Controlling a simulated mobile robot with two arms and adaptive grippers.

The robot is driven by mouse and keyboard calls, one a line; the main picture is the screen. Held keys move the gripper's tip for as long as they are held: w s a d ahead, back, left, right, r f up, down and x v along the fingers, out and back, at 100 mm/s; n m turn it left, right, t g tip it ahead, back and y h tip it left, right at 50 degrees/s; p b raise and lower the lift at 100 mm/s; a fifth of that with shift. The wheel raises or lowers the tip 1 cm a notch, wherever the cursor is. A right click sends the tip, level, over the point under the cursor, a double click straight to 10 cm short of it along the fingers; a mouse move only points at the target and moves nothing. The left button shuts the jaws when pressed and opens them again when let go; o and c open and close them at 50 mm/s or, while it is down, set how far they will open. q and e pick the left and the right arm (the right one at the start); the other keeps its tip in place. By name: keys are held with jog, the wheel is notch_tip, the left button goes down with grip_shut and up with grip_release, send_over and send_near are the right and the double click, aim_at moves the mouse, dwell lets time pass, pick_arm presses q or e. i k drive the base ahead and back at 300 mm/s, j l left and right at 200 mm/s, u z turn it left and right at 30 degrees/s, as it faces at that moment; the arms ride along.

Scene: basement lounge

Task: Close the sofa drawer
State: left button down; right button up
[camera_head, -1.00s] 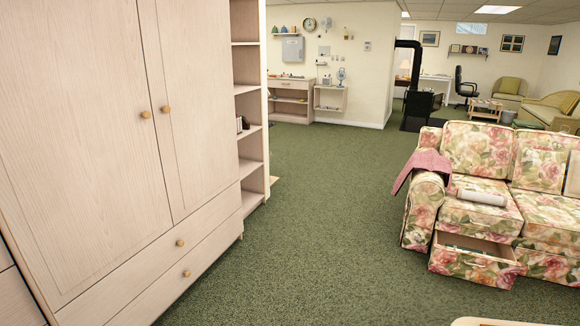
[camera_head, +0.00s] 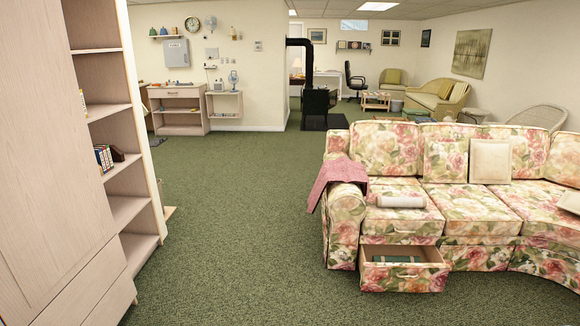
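The floral sofa (camera_head: 465,212) stands at the right in the head view. Its drawer (camera_head: 402,278), below the left seat, is pulled out and open toward me. The drawer front has the same floral cover and a pale handle. A dark green item (camera_head: 396,259) lies inside the drawer; I cannot tell exactly what it is. Neither of my grippers shows in this view.
A tall wooden cabinet with open shelves (camera_head: 124,170) stands close on the left. Green carpet (camera_head: 235,215) lies clear between it and the sofa. A pink throw (camera_head: 338,178) hangs over the sofa arm, and a white roll (camera_head: 401,202) lies on the seat.

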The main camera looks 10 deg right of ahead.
aim_at(430, 276)
jog(key=i+j+z, duration=0.1)
jog(key=i, duration=0.75)
jog(key=i+j+z, duration=0.1)
jog(key=i, duration=0.8)
